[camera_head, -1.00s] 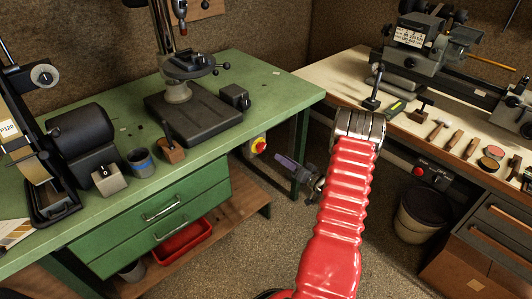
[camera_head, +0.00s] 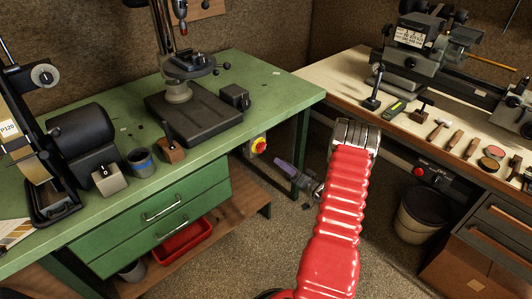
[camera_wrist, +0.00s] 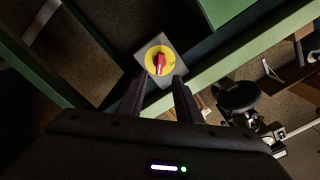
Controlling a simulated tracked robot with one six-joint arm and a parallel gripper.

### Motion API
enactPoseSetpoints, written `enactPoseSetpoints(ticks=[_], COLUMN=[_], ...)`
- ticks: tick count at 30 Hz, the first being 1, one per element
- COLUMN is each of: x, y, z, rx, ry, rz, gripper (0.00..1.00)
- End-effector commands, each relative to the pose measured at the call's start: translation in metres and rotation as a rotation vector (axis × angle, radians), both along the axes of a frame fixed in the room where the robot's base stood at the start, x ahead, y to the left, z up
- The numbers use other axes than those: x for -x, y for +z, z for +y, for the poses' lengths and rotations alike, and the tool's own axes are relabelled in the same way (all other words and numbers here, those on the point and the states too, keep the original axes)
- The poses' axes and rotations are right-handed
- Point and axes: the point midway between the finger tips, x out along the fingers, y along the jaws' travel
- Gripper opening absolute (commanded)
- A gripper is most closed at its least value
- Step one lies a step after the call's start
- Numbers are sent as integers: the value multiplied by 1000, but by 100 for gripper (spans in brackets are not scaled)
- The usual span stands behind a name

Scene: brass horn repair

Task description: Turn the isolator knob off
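The isolator knob (camera_head: 259,146) is red on a yellow round plate, on a grey box below the right end of the green bench. In the wrist view the red knob (camera_wrist: 160,62) has its handle roughly upright in the picture, and the yellow plate (camera_wrist: 151,54) surrounds it. My gripper (camera_head: 277,162) is to the right of the knob and a little lower in the head view. In the wrist view my gripper (camera_wrist: 159,80) is open, its two dark fingers apart, with the knob showing beyond the gap between the tips. I see no contact with the knob.
The green bench (camera_head: 262,75) has a leg (camera_head: 301,140) close to the gripper. A wooden lower shelf (camera_head: 250,205) lies under the bench. A second bench with a lathe (camera_head: 450,75) and a bin (camera_head: 422,212) stand at right. The floor between is clear.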

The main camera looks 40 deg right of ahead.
Motion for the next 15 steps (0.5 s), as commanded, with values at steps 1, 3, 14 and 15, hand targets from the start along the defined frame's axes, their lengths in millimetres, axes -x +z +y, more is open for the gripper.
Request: enactPoseSetpoints(ticks=[1, 3, 14, 15], x=[-9, -19, -75, -81], y=[0, 0, 0, 0], z=[1, 2, 2, 3], rx=[1, 1, 1, 1], ry=[2, 3, 1, 1], rz=[-1, 0, -1, -1], gripper=[31, 31, 31, 31])
